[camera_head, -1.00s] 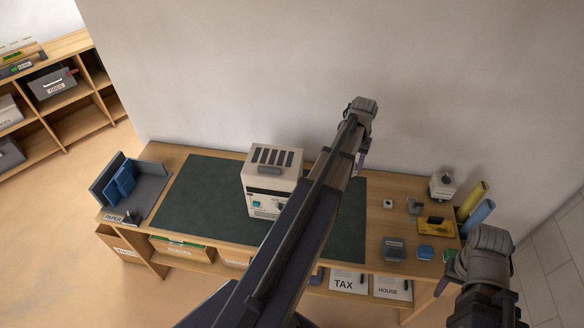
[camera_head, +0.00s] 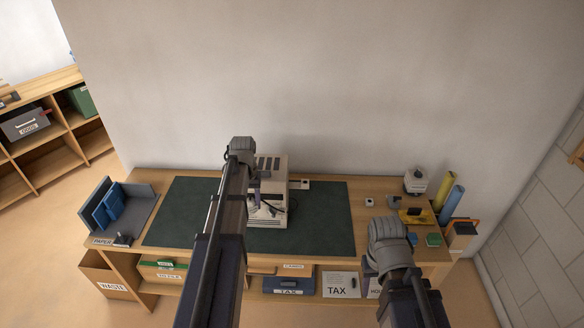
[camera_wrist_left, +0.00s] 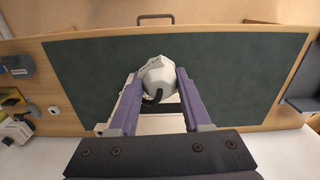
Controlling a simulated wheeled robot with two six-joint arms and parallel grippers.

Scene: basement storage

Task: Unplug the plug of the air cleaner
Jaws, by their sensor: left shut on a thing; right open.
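The air cleaner (camera_head: 270,163), a pale box with dark top slots, stands on the dark green mat, partly covered by my left arm. My left gripper (camera_head: 256,194) is in front of it in the head view. In the left wrist view my left gripper (camera_wrist_left: 156,95) is shut on a pale faceted plug (camera_wrist_left: 155,74) with a black cord (camera_wrist_left: 152,98). A small white socket block (camera_head: 303,184) with a dark spot lies right of the cleaner, clear of the gripper. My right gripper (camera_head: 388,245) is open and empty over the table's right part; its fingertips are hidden.
The table (camera_head: 150,181) stands against a bare wall. A grey paper tray (camera_head: 135,212) is at its left; yellow and blue rolls (camera_head: 452,201), a small white device (camera_head: 416,180) and a yellow item (camera_head: 412,215) are at its right. The mat (camera_head: 325,215) has free room.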

